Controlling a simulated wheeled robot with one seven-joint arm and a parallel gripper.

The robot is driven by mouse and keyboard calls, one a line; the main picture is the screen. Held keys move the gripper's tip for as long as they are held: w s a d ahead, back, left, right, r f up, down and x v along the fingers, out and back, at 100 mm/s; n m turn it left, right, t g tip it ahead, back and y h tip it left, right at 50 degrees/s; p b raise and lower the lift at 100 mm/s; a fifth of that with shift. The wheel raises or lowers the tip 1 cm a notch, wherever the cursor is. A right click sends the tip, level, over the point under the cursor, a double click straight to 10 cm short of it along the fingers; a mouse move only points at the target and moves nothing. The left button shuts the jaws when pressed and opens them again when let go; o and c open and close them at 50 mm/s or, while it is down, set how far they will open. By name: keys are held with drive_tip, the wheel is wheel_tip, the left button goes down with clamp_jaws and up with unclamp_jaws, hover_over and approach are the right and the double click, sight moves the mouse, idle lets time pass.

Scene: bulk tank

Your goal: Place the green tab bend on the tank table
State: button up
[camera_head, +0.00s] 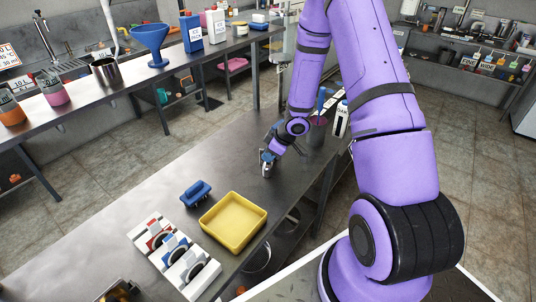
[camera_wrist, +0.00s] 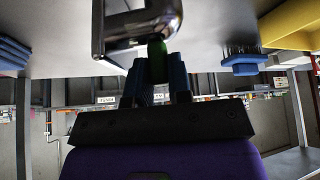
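The green tab bend is a shiny metal pipe bend (camera_wrist: 140,28) with a green tab (camera_wrist: 156,50). In the wrist view the tab sits between the two blue fingers of my gripper (camera_wrist: 157,72), which are closed on it. In the head view my gripper (camera_head: 268,157) points down over the dark steel table (camera_head: 225,165), with the small metal bend (camera_head: 266,169) under it. I cannot tell whether the bend touches the tabletop. The frames do not label which table is the tank table.
A yellow tray (camera_head: 233,222), a blue brush-like block (camera_head: 196,193) and white holders (camera_head: 172,255) with red and blue parts stand toward the front. A white bottle (camera_head: 341,118) stands beyond my gripper. The tabletop left of my gripper is clear. Another bench (camera_head: 135,79) runs behind.

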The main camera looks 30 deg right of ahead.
drive_tip(key=o, duration=0.4)
drive_tip(key=s+d+r+m+t+h, duration=0.2)
drive_tip(key=d+r+h, duration=0.1)
drive_tip(key=r, duration=1.2)
drive_tip(key=s+d+r+m+t+h, duration=0.2)
drive_tip(key=s+r+h, duration=0.15)
drive_tip(key=r, duration=1.25)
drive_tip(key=s+a+r+m+g, duration=0.1)
drive_tip(key=s+a+r, duration=0.2)
drive_tip(key=s, duration=0.5)
drive_tip(key=s+a+r+m+g+y, duration=0.1)
drive_tip(key=s+a+r, duration=0.3)
drive_tip(key=s, duration=0.4)
drive_tip(key=s+a+r+m+g+y, duration=0.1)
drive_tip(key=s+a+r+m, duration=0.2)
drive_tip(key=s+a, duration=0.3)
drive_tip(key=shift+s+r, duration=0.25)
drive_tip(key=shift+s, duration=0.3)
drive_tip(key=shift+s+r, duration=0.25)
drive_tip(key=shift+s, duration=0.3)
